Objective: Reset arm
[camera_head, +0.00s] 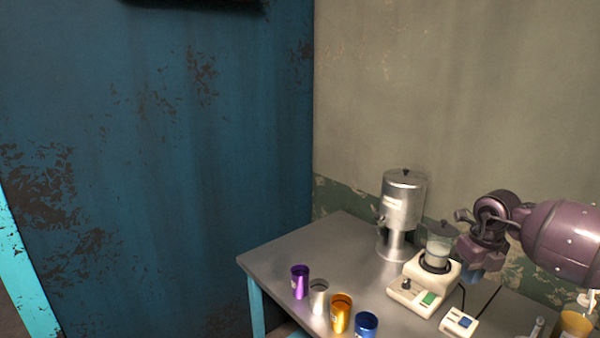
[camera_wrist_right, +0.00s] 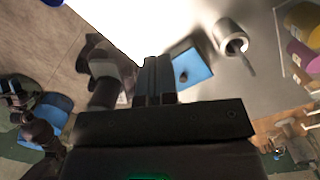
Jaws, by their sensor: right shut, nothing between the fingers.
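My right arm comes in from the right in the head view, and its gripper (camera_head: 474,260) hangs over the back right of the metal table (camera_head: 282,246), beside the glass jar of a white machine (camera_head: 411,296). In the right wrist view the two dark fingers (camera_wrist_right: 154,80) of this gripper are together, with nothing between them. My left gripper is not in view.
A steel dispenser (camera_head: 403,205) stands at the table's back. Purple (camera_head: 300,283), silver (camera_head: 318,298), gold (camera_head: 341,313) and blue (camera_head: 366,325) cups line the front. A small white device (camera_head: 459,322) and amber container (camera_head: 573,325) are at right.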

